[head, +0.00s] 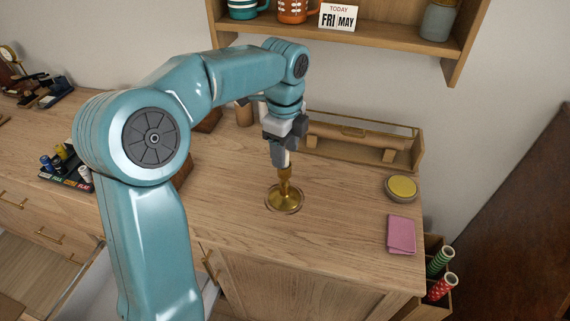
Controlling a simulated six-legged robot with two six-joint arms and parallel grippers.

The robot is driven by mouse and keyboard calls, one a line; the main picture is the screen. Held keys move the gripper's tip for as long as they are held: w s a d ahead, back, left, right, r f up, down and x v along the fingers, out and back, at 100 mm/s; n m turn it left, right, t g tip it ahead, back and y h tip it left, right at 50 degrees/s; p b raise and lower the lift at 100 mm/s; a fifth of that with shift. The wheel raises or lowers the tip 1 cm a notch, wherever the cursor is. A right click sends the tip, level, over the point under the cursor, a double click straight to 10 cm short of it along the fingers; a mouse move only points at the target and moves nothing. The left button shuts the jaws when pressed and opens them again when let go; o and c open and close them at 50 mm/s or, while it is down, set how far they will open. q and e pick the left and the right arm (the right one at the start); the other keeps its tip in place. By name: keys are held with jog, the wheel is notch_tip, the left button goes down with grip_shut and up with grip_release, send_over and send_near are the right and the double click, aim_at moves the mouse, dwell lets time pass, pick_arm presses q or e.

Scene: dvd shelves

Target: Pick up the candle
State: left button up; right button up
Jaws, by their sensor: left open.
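A brass candlestick (284,203) with a round base stands upright on the wooden cabinet top. A small pale strip above its stem looks like the candle (287,158), mostly hidden by my gripper. My left gripper (283,161) points down directly above the candlestick, with its grey fingers at the height of the candle. The gripper is open, and I cannot tell whether a finger touches the candle. My right gripper is not in view.
A pink cloth (401,234) and a yellow-topped round tin (401,188) lie to the right. A wooden rack (412,157) stands behind. A wall shelf (385,48) holds mugs and a calendar. Rolls of wrapping paper (441,288) stand at the lower right.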

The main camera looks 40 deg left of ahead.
pick_arm(q)
jog(key=shift+f, duration=0.9)
grip_shut()
